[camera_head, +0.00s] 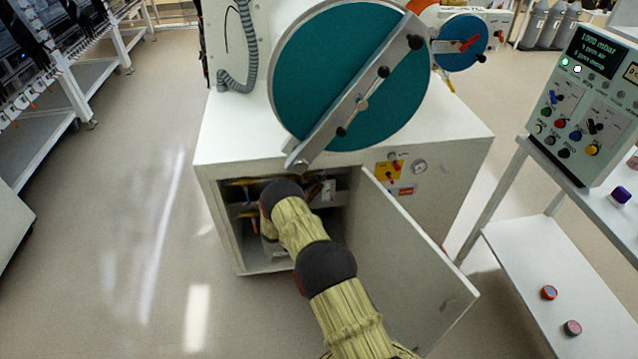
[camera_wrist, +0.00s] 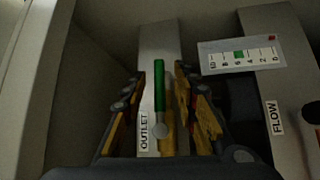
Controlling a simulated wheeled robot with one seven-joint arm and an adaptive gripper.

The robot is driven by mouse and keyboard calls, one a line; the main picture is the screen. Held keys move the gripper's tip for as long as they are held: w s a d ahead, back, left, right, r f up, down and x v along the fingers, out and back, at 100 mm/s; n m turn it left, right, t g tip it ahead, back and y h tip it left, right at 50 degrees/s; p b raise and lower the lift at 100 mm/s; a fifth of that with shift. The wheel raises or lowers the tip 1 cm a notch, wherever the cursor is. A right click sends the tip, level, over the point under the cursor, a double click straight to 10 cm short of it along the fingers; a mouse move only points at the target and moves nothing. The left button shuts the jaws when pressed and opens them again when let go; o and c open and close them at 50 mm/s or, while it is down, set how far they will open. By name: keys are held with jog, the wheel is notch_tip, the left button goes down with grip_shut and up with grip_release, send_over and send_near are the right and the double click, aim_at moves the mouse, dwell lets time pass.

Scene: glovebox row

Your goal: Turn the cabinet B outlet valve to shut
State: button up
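The outlet valve shows in the wrist view as a long green handle (camera_wrist: 159,88) standing upright in the picture, with a round grey pivot at its lower end. A white OUTLET label (camera_wrist: 144,132) is just left of it. My gripper (camera_wrist: 160,72) is open, with one finger on each side of the handle and visible gaps between. In the head view my arm reaches into the open lower compartment of the white cabinet (camera_head: 220,150); my gripper and the valve are mostly hidden there. I cannot read a cabinet letter.
The cabinet door (camera_head: 405,260) stands open to the right of my arm. In the wrist view a scale card (camera_wrist: 240,56) and a FLOW label (camera_wrist: 274,117) are to the right.

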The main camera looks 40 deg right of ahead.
jog(key=shift+x, duration=1.25)
jog(key=shift+c, duration=0.9)
grip_shut()
